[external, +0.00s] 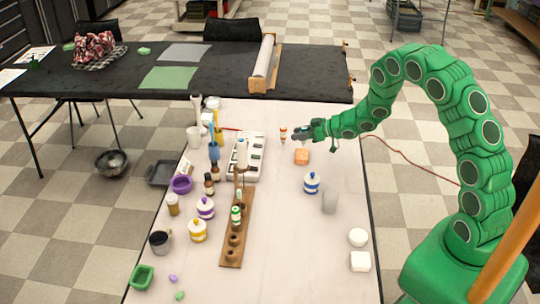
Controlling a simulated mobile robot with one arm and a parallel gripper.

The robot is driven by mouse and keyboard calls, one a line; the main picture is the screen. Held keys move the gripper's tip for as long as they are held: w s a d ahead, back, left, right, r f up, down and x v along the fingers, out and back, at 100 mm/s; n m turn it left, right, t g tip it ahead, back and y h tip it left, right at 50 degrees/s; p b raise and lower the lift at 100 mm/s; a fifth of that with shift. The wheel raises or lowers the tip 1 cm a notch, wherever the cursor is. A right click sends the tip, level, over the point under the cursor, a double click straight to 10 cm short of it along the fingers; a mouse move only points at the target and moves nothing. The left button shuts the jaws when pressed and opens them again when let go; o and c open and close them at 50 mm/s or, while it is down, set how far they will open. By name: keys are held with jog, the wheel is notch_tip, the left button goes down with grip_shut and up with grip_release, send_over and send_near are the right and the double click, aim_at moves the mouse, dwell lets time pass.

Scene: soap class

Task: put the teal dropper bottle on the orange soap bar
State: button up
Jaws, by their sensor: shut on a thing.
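The orange soap bar (302,157) lies on the pale table, just below my gripper in the picture. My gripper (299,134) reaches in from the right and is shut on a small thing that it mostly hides. This looks like the teal dropper bottle (304,138), held above the soap bar and apart from it. Its shape and tilt are too small to tell.
A small orange-and-white bottle (283,133) stands left of my gripper. A wooden rack (232,250) with bottles is at left. The table's front middle is clear.

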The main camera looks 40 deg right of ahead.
jog(key=shift+w+f, duration=0.2)
jog(key=shift+f, duration=1.55)
jog(key=shift+f, duration=0.1)
jog(key=o, duration=1)
jog(key=shift+s+d+r, duration=0.15)
jog(key=shift+r, duration=0.1)
jog(key=v, duration=1.1)
jog(key=shift+s+d, duration=0.15)
jog(key=shift+s, duration=0.05)
